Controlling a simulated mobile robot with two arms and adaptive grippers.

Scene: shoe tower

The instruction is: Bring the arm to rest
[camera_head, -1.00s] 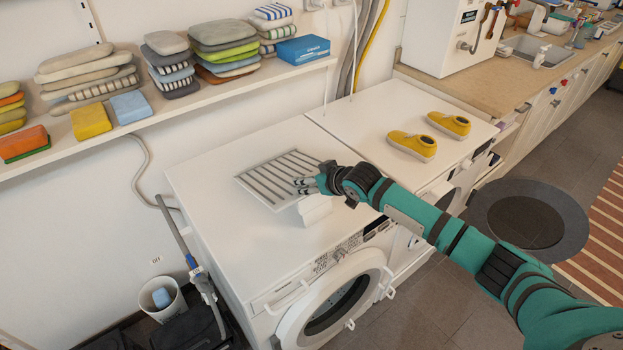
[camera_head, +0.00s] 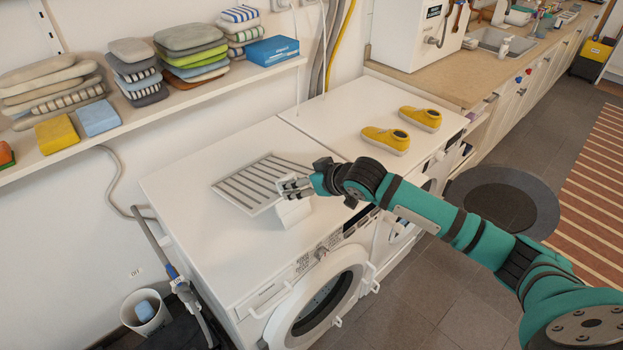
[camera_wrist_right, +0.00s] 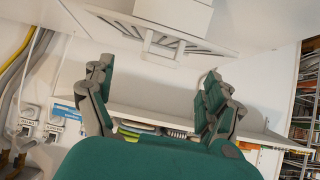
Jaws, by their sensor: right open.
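My right gripper (camera_head: 286,187) is at the end of the teal arm that comes in from the right. It is over the front right part of a grey slatted rack (camera_head: 237,186) on the left washing machine. In the right wrist view the fingers (camera_wrist_right: 156,80) are spread apart with nothing between them. A white block-like piece (camera_head: 293,213) stands by the rack, just below the gripper; whether they touch cannot be told. The rack also shows beyond the fingers in the right wrist view (camera_wrist_right: 185,48). My left gripper is not in view.
Two yellow shoes (camera_head: 386,140) (camera_head: 421,118) stand on the right machine's top. A wall shelf (camera_head: 190,92) holds folded stacks and a blue box (camera_head: 272,50). The left machine's top (camera_head: 190,180) is clear left of the rack. The left machine's round door (camera_head: 318,305) stands out in front.

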